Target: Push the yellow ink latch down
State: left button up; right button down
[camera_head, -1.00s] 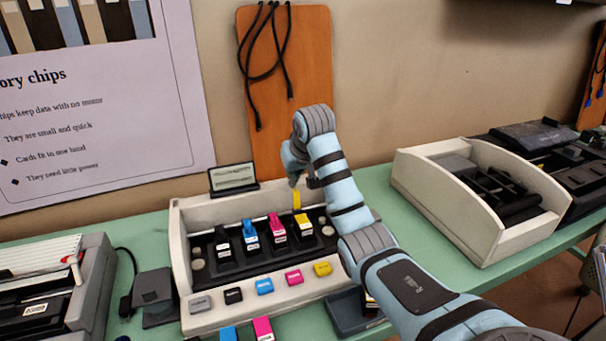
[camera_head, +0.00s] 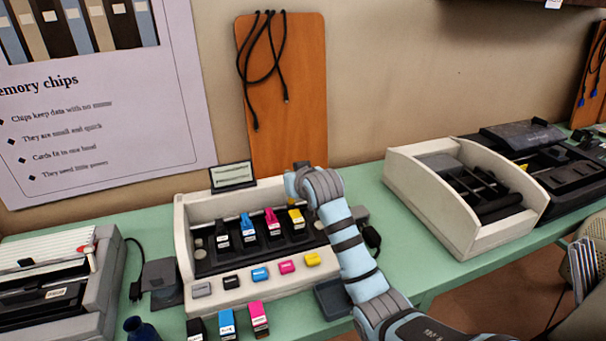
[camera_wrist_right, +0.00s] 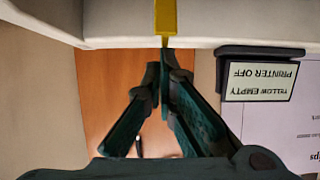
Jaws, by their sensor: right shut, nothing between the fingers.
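The yellow latch (camera_wrist_right: 166,18) shows in the right wrist view as a narrow yellow strip at the top, against the white printer wall (camera_wrist_right: 115,25). My right gripper (camera_wrist_right: 165,58) is shut and empty, its tips just below the strip in the picture; I cannot tell whether they touch. In the head view the white open printer (camera_head: 186,238) holds black, cyan, magenta and yellow (camera_head: 297,218) cartridges. My right wrist hides the gripper there, and I cannot make out the latch.
A small sign (camera_head: 233,175) reading "YELLOW EMPTY PRINTER OFF" in the wrist view (camera_wrist_right: 258,82) stands at the printer's back. Coloured buttons, including yellow (camera_head: 312,260), line its front. Loose cartridges (camera_head: 258,318) stand before it. A wooden board (camera_head: 290,100) is behind.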

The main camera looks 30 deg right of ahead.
jog(key=s+t+b, duration=0.1)
jog(key=f+t, duration=0.1)
jog(key=shift+s+a+f+t+b, duration=0.1)
jog(key=shift+s+a+t+b, duration=0.1)
jog(key=shift+s+t+b, duration=0.15)
pick_arm(q)
jog(key=shift+f+b, duration=1)
jog(key=shift+f, duration=0.95)
pick_arm(e)
jog(key=shift+s+a+t+h, duration=0.1)
jog(key=shift+s+t+h, duration=0.3)
jog(key=shift+s+t, duration=0.65)
jog(key=shift+w+t, duration=0.15)
jog(key=shift+t, duration=0.15)
